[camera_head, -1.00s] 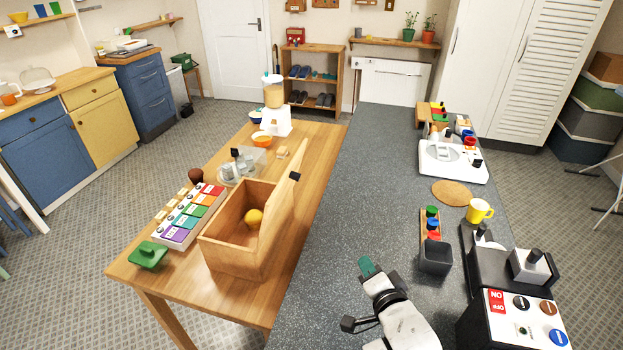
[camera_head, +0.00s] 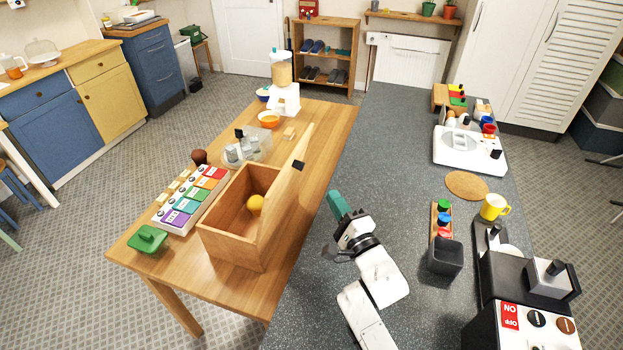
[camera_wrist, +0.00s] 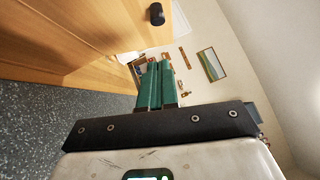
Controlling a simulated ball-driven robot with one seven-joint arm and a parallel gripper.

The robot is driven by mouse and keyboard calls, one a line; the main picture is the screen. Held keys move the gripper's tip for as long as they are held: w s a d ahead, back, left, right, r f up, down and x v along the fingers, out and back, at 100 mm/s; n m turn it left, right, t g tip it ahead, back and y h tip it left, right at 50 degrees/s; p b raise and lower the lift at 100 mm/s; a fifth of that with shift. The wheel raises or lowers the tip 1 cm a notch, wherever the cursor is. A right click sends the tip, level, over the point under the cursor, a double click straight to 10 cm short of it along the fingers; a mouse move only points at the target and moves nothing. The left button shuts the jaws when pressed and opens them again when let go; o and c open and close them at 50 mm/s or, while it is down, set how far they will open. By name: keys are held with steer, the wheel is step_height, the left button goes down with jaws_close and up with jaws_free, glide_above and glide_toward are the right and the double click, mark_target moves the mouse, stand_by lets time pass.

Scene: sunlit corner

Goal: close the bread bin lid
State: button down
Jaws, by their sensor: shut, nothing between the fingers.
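The wooden bread bin (camera_head: 228,240) stands on the wooden table, its lid (camera_head: 284,197) swung open and standing up along the bin's right side. A black knob (camera_head: 298,166) sits near the lid's top edge; the knob also shows at the top of the wrist view (camera_wrist: 156,14). A yellow round fruit (camera_head: 256,205) lies inside the bin. My gripper (camera_head: 336,200) is to the right of the lid and apart from it, over the grey counter's left edge. Its green fingers are together and empty, also in the wrist view (camera_wrist: 158,64).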

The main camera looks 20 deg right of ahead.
steer(key=w+a+r+b, duration=0.2)
steer(key=w+a+b, duration=0.2)
steer(key=w+b, duration=0.3)
steer(key=shift+b, duration=1.05)
